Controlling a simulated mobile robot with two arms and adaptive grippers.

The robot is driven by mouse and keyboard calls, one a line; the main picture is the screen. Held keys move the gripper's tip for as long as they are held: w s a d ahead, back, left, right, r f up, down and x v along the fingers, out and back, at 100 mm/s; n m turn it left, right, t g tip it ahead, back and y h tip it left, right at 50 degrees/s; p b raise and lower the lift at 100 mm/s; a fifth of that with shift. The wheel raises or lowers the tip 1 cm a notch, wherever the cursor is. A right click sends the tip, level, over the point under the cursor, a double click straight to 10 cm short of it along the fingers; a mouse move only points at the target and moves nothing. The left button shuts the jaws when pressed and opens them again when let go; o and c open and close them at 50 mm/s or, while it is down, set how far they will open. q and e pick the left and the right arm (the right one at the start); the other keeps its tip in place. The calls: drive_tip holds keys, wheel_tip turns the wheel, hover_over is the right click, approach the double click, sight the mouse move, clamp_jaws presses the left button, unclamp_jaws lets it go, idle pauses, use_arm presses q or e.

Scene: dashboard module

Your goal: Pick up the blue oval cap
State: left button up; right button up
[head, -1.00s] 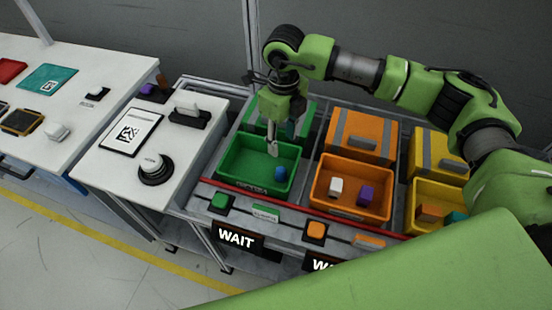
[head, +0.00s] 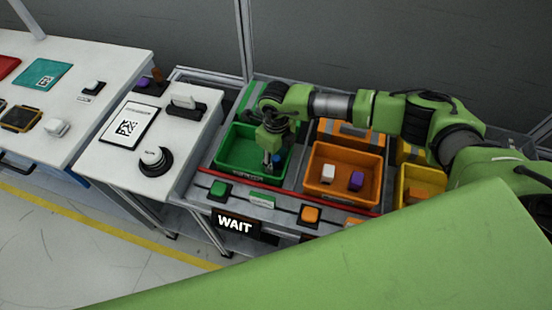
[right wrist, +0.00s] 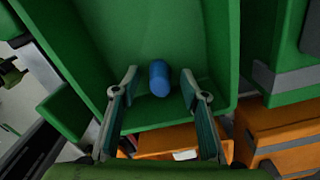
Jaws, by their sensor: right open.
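The blue oval cap (right wrist: 159,77) lies in the green bin, on its floor; in the head view a bit of it (head: 277,160) shows beside my gripper. The green bin (head: 235,150) fills much of the right wrist view, with its bare floor (right wrist: 150,28). My right gripper (head: 268,166) points down into the bin. In the right wrist view it (right wrist: 159,88) is open and empty, with one finger on each side of the cap and visible gaps to both. How far the fingertips are above the floor is hard to tell. My left gripper is not in view.
The orange bin (head: 325,190) with a white and a purple piece stands right of the green bin. A yellow bin (head: 408,190) is farther right. A rail with a green button (head: 218,190) and WAIT display (head: 234,223) runs in front. A white table (head: 120,165) stands left.

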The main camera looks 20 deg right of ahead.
drive_tip(key=shift+w+f, duration=0.1)
drive_tip(key=shift+f, duration=0.15)
drive_tip(key=c, duration=1)
drive_tip(key=shift+r, duration=0.1)
